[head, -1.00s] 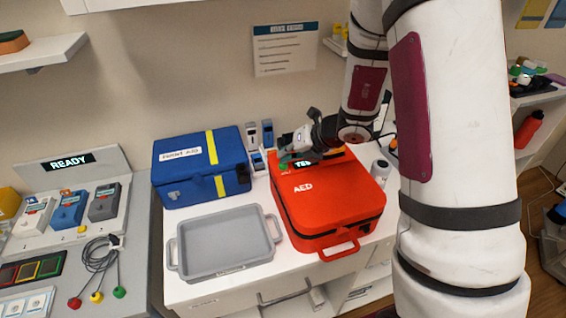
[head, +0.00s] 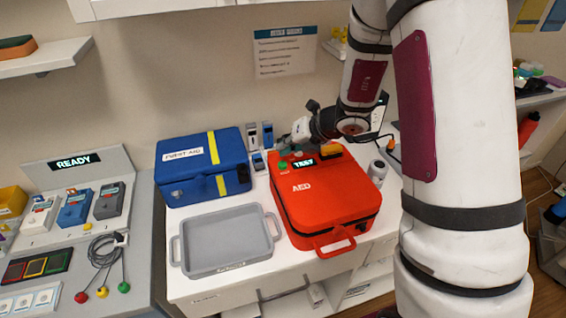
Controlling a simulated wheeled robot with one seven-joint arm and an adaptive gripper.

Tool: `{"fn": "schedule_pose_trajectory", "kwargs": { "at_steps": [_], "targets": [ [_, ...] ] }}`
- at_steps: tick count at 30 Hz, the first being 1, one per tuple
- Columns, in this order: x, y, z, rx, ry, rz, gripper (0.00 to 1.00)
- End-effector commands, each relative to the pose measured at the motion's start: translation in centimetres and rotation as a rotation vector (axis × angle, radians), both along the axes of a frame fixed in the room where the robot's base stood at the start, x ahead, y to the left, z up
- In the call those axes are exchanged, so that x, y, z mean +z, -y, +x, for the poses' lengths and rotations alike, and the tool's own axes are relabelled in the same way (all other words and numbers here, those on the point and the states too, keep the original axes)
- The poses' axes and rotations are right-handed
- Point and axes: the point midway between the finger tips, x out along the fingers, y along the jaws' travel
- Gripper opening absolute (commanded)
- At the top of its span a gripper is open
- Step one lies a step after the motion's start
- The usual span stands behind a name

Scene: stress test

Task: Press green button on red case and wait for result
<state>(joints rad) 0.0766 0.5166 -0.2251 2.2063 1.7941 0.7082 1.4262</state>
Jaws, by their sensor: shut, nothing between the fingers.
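The red AED case (head: 325,205) lies closed on the white counter. The green button (head: 283,165) shows on its back left top. A small lit display (head: 304,162) beside the button shows bright lettering that looks like "TEST". My gripper (head: 284,143) is shut and empty, behind and above the button. It appears apart from the button, which is uncovered. The fingertips are small and partly blurred against the things behind.
A grey tray (head: 185,262) lies left of the case, with a blue first aid box (head: 190,184) behind it. Small devices (head: 259,135) stand behind the case. A white cylinder (head: 377,172) stands at its right. A panel at far left has a "READY" display (head: 74,162).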

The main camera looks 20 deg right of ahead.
Motion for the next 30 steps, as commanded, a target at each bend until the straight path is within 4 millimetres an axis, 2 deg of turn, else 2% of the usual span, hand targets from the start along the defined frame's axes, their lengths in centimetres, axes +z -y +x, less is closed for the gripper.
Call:
{"fn": "schedule_pose_trajectory", "kwargs": {
  "at_steps": [1, 12, 30],
  "targets": [
    [0.8, 0.0, -0.2, 0.002, 0.003, -0.001, 0.00],
    [3.8, 0.1, -0.2, 0.000, 0.002, -0.002, 0.00],
    [4.0, 0.0, -0.1, -0.001, 0.001, -0.001, 0.00]
  ]
}}
